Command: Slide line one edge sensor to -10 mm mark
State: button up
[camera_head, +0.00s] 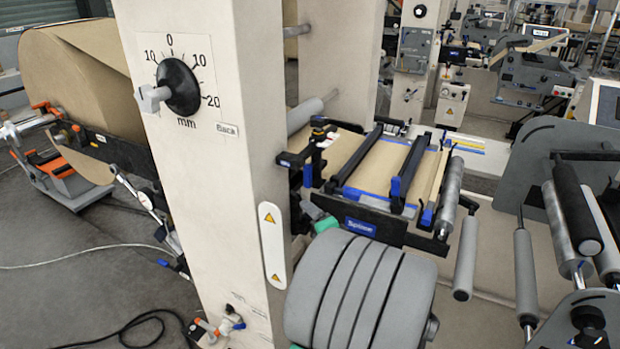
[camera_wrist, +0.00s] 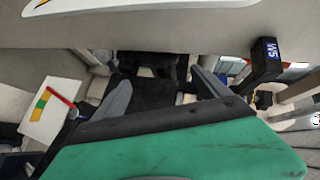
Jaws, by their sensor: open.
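A small black device (camera_head: 318,148) with a white tag stands at the left edge of the brown web on the splice table; it looks like the edge sensor, but its millimetre marks cannot be read. In the wrist view a black block marked W5 (camera_wrist: 265,62) hangs at upper right; I cannot tell whether it is the same device. My gripper (camera_wrist: 162,95) is open in the wrist view, with grey fingers apart behind the green housing and nothing visibly between them. In the head view my grey arm covers the front, and the fingertips cannot be made out.
A beige column (camera_head: 215,200) stands left of the table. It carries a black dial knob (camera_head: 180,85) with a millimetre scale marked 10, 0, 10, 20. A kraft roll (camera_head: 70,90) is behind it. Rollers (camera_head: 465,255) and a grey machine plate (camera_head: 545,160) crowd the right.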

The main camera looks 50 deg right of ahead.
aim_at(309, 178)
notch_tip(309, 178, up, 8)
jog(key=d+f+m+t+h, duration=0.1)
jog(key=d+m+t+h, duration=0.1)
jog(key=d+m+h, duration=0.15)
jog(key=shift+y, duration=0.35)
jog(key=x, duration=0.2)
jog(key=p+x, duration=0.1)
jog(key=x, duration=0.2)
jog(key=a+p+x, duration=0.1)
jog(key=x, duration=0.1)
jog(key=shift+w+d+r, duration=0.15)
jog(key=shift+w+r, duration=0.1)
jog(key=shift+w, duration=0.4)
jog(key=shift+c, duration=0.2)
grip_shut()
